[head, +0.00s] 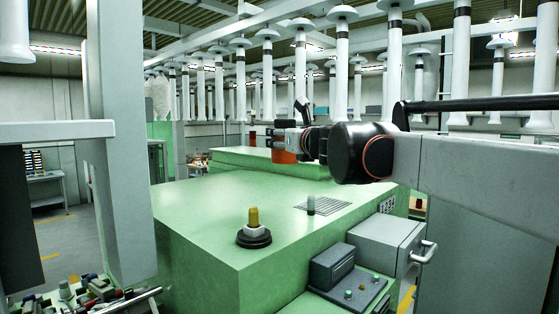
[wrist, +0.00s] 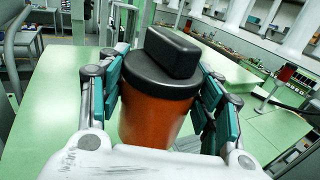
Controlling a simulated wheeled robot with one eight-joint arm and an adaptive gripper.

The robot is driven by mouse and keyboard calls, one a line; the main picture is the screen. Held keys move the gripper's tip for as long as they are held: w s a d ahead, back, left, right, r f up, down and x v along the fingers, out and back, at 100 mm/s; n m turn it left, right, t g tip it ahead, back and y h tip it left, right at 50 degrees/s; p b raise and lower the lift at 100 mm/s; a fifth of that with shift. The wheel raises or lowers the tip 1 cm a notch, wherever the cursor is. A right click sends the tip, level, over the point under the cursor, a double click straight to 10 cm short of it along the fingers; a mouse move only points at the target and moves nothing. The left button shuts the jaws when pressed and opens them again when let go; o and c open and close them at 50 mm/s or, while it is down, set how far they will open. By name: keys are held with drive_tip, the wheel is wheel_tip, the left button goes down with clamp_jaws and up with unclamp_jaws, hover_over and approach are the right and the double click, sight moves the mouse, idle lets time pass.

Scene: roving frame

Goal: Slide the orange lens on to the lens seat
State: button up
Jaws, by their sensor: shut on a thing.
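The orange lens (wrist: 152,118) fills the middle of the wrist view as an orange cylinder with a black cap and a raised black block on top. My gripper (wrist: 162,72) is shut on it, with teal pads against both sides. In the head view the orange lens (head: 286,156) shows partly at my gripper (head: 292,140), raised above the green bench and partly hidden by it. A black round base with a white collar and yellow post (head: 253,231) stands upright on the near bench top, apart from the lens; it may be the lens seat, but I cannot be sure.
The green bench (head: 200,205) has much bare top. A small grey post (head: 311,204) stands beside a vent grille (head: 330,208). A control box (head: 345,280) and a grey drawer unit (head: 388,243) stand at the front right. A grey upright column (head: 115,150) stands at left.

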drive_tip(key=shift+r, duration=0.8)
drive_tip(key=shift+s+a, duration=0.2)
drive_tip(key=s+a+f+n+g+y, duration=0.2)
drive_tip(key=s+a+f+n+y, duration=0.1)
drive_tip(key=s+a, duration=0.4)
drive_tip(key=shift+s+a+f+g+y, duration=0.2)
drive_tip(key=shift+s+f+g+y, duration=0.2)
drive_tip(key=shift+s+f+y, duration=0.65)
drive_tip(key=shift+s+r, duration=0.2)
drive_tip(key=shift+r, duration=0.1)
drive_tip(key=b, duration=0.3)
hover_over(254, 208)
drive_tip(key=shift+w+f, duration=0.2)
drive_tip(key=shift+f, duration=2.15)
drive_tip(key=shift+f, duration=0.15)
drive_tip(key=shift+f+b, duration=0.8)
drive_tip(key=shift+f, duration=0.65)
drive_tip(key=shift+f+b, duration=0.6)
drive_tip(key=shift+f, duration=0.5)
